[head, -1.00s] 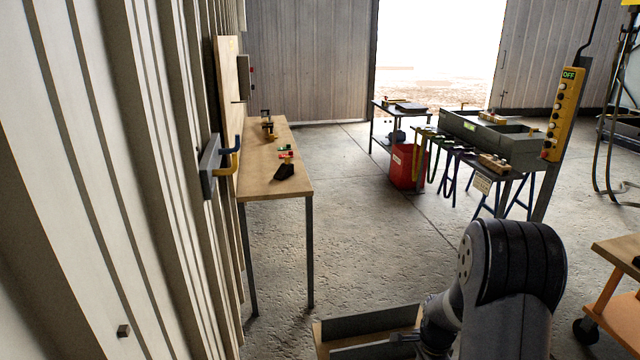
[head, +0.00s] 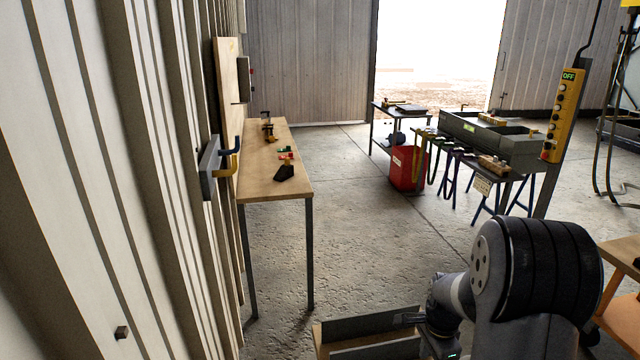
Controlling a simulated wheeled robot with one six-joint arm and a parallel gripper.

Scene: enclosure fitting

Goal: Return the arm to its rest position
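My arm shows at the bottom right of the head view, folded low, with a large dark rounded joint and grey links.
A wooden workbench (head: 262,170) with small tools stands along the corrugated wall (head: 110,150) on the left. The middle floor (head: 350,230) is clear.

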